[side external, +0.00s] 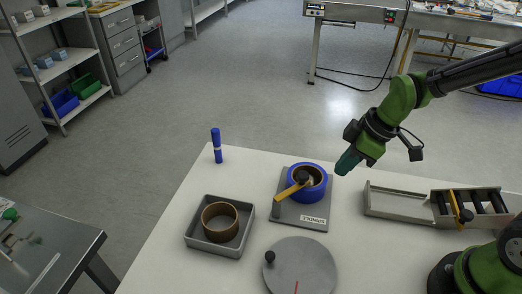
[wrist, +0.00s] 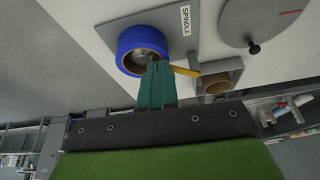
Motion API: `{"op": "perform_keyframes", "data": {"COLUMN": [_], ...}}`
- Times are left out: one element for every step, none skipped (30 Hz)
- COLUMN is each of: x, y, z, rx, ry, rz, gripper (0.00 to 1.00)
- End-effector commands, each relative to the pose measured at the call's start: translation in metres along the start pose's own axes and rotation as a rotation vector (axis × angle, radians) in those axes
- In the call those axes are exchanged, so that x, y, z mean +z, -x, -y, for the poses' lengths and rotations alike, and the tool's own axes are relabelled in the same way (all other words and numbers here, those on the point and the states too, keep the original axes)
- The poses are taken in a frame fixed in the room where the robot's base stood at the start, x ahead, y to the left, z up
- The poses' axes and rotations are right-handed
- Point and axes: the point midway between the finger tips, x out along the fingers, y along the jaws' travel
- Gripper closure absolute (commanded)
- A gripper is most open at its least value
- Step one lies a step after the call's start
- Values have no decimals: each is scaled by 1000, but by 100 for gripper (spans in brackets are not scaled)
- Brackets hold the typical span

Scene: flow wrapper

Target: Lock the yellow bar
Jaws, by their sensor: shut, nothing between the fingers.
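In the wrist view the bar (wrist: 185,71) is partly hidden behind my fingers.
A grey tray (side external: 193,239) holding a brown ring (side external: 220,221) stands left of the spindle plate. A grey disc (side external: 300,270) with a black knob and red mark lies in front. A blue cylinder (side external: 217,147) stands at the back left. A grey trough (side external: 398,203) adjoins the rack.

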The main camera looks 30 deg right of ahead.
Motion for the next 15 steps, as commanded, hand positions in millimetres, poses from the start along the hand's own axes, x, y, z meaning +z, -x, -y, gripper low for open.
{"op": "perform_keyframes", "data": {"x": [-1,-1,-1,-1,-1,0,-1,-1,0,0,0,-1,-1,-3,-5], "y": [13,20,28,34,39,46,50,54,58,60,63,64,65,66,66], "z": [-2,-1,-2,-1,-1,-1,-1,-1,-1,-1,-1,0,2,4,10], "rx": [7,7,7,5,5,4,4,4,3,3,2,0,-2,-6,-13], "ry": [0,-1,-1,-1,-1,-1,-1,-1,-1,-1,-1,0,6,15,33], "rz": [-6,-6,-6,-5,-4,-3,-4,-3,-2,-2,-1,0,0,0,0], "gripper": [100,100,100,100,100,100,100,100,100,100,100,100,100,100,100]}}
